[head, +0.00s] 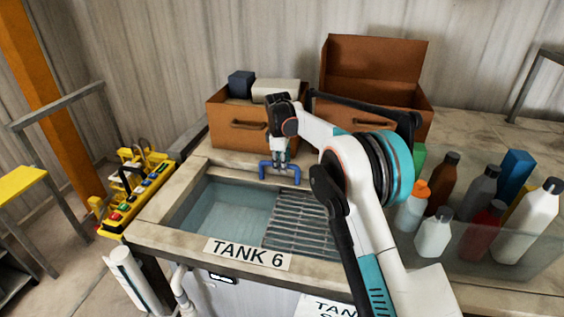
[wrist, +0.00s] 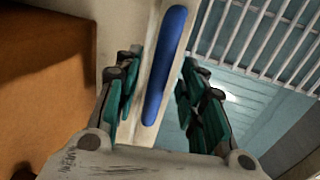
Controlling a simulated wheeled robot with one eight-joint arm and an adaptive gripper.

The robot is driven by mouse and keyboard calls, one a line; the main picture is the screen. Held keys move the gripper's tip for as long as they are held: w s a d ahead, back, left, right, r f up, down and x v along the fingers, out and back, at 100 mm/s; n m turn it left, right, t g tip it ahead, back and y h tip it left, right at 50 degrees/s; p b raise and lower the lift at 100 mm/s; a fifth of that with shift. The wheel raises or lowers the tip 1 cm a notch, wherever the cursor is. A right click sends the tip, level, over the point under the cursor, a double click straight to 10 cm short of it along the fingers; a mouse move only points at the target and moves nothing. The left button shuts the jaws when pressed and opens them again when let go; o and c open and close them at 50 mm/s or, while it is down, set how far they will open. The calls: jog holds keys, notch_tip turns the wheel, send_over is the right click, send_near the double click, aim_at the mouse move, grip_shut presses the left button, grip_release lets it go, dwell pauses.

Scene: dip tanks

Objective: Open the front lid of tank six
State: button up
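Tank six (head: 150,205) is a pale stone-like basin with a "TANK 6" label (head: 247,253) on its front edge. Bluish water (head: 228,210) shows on its left side and a metal grate (head: 300,222) on its right. A blue bar handle (head: 279,173) is at the tank's back rim; it also shows in the wrist view (wrist: 165,65). My gripper (head: 279,157) is over the handle, pointing down. In the wrist view my gripper (wrist: 160,95) is open, with a finger on each side of the bar and gaps showing. I cannot make out a separate lid panel.
Several bottles (head: 441,183) stand right. A yellow control panel (head: 135,195) is left.

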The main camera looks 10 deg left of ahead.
jog(key=shift+r, duration=0.15)
notch_tip(320, 180, up, 12)
jog(key=s, duration=0.2)
jog(key=shift+s+f, duration=0.15)
jog(key=shift+f, duration=0.1)
jog(key=shift+a, duration=0.1)
